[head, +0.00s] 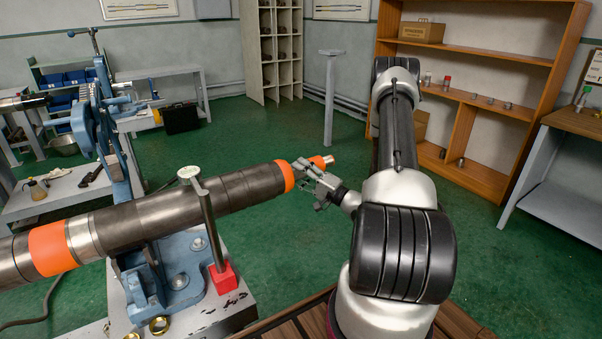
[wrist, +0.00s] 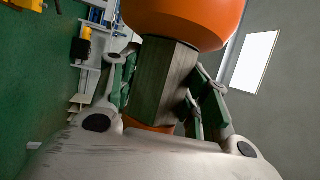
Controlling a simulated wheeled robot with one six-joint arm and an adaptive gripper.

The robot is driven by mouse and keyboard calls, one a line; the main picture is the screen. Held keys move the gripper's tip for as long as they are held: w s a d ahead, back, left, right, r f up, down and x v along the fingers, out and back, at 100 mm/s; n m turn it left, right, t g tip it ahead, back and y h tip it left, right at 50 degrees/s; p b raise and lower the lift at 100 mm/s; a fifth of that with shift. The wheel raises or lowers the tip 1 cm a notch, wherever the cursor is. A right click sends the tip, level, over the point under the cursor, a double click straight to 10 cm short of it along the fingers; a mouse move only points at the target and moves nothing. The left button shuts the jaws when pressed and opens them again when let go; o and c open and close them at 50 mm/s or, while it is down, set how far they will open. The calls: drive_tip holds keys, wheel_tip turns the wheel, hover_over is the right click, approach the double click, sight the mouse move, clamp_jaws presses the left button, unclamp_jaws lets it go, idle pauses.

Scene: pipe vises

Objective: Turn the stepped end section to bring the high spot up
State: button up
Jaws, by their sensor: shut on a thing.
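The long dark pipe assembly (head: 160,215) lies across the blue vise (head: 182,268), with orange bands along it. Its stepped end section (head: 317,163) is at the right, narrower past an orange band (head: 285,177), with an orange part and a bright tip. My gripper (head: 309,174) is at this end section. In the wrist view my gripper (wrist: 160,95) has its fingers on both sides of a dark flat-sided part of the end section (wrist: 160,78) and is shut on it. The large orange band (wrist: 185,20) is just beyond the fingers. I cannot make out a high spot.
A grey post with a round top (head: 207,222) stands on a red block (head: 222,280) in front of the pipe. Brass rings (head: 159,325) lie on the vise's bench. A wooden shelf (head: 480,90) stands at the back right. The green floor between is clear.

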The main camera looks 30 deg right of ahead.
drive_tip(key=shift+f+n+t+y, duration=0.1)
drive_tip(key=shift+n+t+y, duration=0.2)
drive_tip(key=shift+t+y, duration=0.15)
idle(0.4)
drive_tip(key=o, duration=1)
drive_tip(key=v, duration=1.2)
drive_tip(key=shift+f, duration=0.15)
drive_tip(key=shift+a, duration=0.1)
